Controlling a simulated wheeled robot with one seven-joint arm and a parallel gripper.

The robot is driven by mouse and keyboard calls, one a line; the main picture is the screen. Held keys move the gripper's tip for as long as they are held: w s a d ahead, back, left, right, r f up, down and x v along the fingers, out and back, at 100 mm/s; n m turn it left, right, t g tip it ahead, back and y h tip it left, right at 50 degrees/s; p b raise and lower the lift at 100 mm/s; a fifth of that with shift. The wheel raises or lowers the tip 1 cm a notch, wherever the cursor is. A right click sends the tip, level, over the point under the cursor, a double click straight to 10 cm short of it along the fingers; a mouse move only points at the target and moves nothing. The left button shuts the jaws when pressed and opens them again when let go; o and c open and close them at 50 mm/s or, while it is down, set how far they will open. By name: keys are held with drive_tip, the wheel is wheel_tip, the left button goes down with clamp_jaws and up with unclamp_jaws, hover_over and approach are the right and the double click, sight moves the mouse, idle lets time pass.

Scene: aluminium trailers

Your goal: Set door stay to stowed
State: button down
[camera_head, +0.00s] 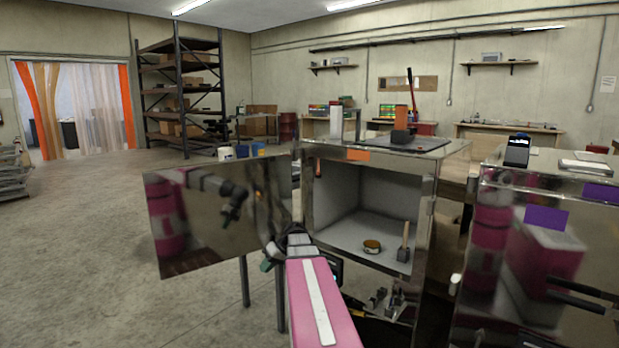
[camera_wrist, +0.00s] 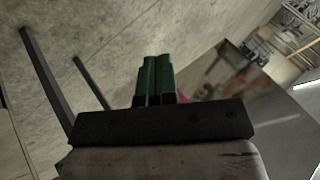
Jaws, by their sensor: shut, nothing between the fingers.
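A polished metal cabinet (camera_head: 428,215) stands with its mirror-like door (camera_head: 190,240) swung open to the left. A small orange-red piece (camera_head: 318,170) sits at the upper left inside edge of the opening; I cannot tell whether it is part of the door stay. No door stay is clearly visible otherwise. My gripper (camera_head: 267,264) is low by the door's hinge-side lower edge, partly hidden by my own arm. In the wrist view its green fingers (camera_wrist: 155,80) are pressed together with nothing between them. A shiny panel, probably the door (camera_wrist: 240,75), shows beyond them at the right.
Inside the cabinet are a small round tin (camera_head: 372,246) and a wooden-handled brush (camera_head: 404,250). A second polished cabinet (camera_head: 510,265) stands close at the right. Thin dark legs (camera_head: 245,282) stand below the door. Open concrete floor (camera_head: 90,240) lies to the left.

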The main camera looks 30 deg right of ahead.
drive_tip(key=s+a+f+g+h, duration=0.2)
drive_tip(key=s+a+f+h, duration=0.65)
drive_tip(key=s+a, duration=0.2)
drive_tip(key=w+d+r+n+h, duration=0.4)
drive_tip(key=w+r, duration=0.2)
drive_tip(key=n+g+h, duration=0.1)
drive_tip(key=n+h, duration=0.8)
drive_tip(key=n, duration=0.1)
approach(318, 169)
drive_tip(key=w+a+f, duration=0.3)
drive_tip(key=a+f, duration=0.1)
drive_tip(key=a, duration=0.2)
drive_tip(key=d+r+x, duration=0.1)
drive_tip(key=r+x, duration=0.1)
drive_tip(key=x, duration=1.1)
